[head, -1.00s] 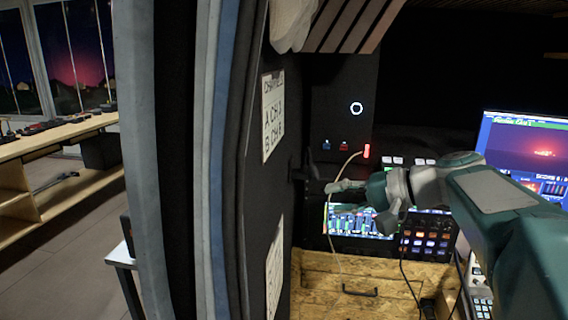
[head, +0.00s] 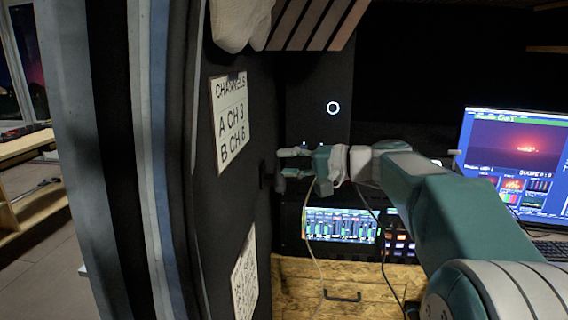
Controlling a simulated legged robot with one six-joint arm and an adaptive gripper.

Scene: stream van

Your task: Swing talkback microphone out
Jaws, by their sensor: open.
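My gripper (head: 281,164) is at the middle of the head view, pointing left at the dark wall panel, with its fingers apart one above the other. Nothing shows between the fingers. A small dark fitting (head: 265,175) sticks out of the panel just left of the fingertips; it may be part of the talkback microphone, but it is too dark to tell. I cannot tell whether the fingers touch it. No other part that is clearly a microphone shows; my gripper and arm cover part of the area behind.
The wall panel bears a channel sign (head: 230,121) and a lower sheet (head: 244,284). A lit mixer screen (head: 340,224) stands behind, below my arm, above a wooden drawer front (head: 310,274). A monitor (head: 515,160) is at right. Thin cables hang below my gripper.

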